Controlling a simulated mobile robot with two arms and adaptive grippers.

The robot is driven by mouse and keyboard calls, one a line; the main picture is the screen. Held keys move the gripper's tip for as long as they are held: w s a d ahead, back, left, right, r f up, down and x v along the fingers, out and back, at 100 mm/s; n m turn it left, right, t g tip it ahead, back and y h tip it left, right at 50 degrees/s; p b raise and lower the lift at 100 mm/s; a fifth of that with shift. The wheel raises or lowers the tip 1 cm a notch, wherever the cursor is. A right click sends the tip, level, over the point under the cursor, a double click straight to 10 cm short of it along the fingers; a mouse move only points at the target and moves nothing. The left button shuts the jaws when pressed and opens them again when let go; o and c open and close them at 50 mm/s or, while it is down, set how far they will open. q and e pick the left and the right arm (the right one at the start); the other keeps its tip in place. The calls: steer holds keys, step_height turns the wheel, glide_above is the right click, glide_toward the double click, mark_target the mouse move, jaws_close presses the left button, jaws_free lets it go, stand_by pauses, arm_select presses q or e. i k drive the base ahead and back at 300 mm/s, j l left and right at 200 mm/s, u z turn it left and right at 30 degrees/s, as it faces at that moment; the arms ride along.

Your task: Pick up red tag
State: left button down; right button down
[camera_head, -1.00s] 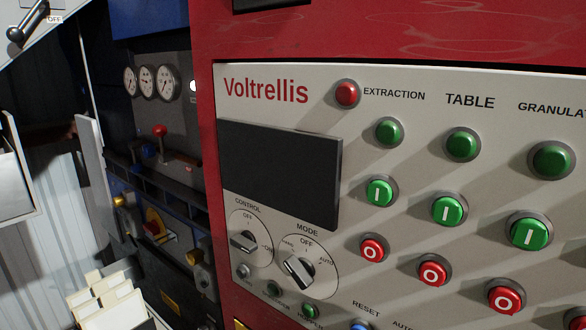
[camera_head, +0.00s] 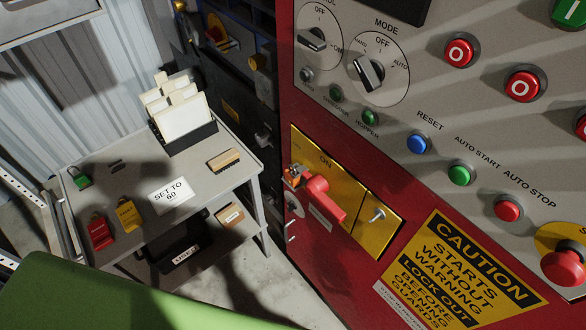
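A red tag-like piece (camera_head: 100,232) with a loop at its top lies at the left front of a small grey table. It may be a tag or a padlock; I cannot tell for sure. A yellow piece (camera_head: 128,214) of similar shape lies to its right, and a green one (camera_head: 80,178) lies behind it. Neither of my grippers is in view.
The table (camera_head: 225,190) also bears a card reading "SET TO 60" (camera_head: 171,194), a brush-like block (camera_head: 223,160) and a file holder (camera_head: 188,130). The red machine's panel, with a red switch handle (camera_head: 322,198), stands right. A green surface (camera_head: 90,295) fills the bottom left.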

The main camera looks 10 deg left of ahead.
mark_target(101, 236)
steer(key=u, duration=2.1)
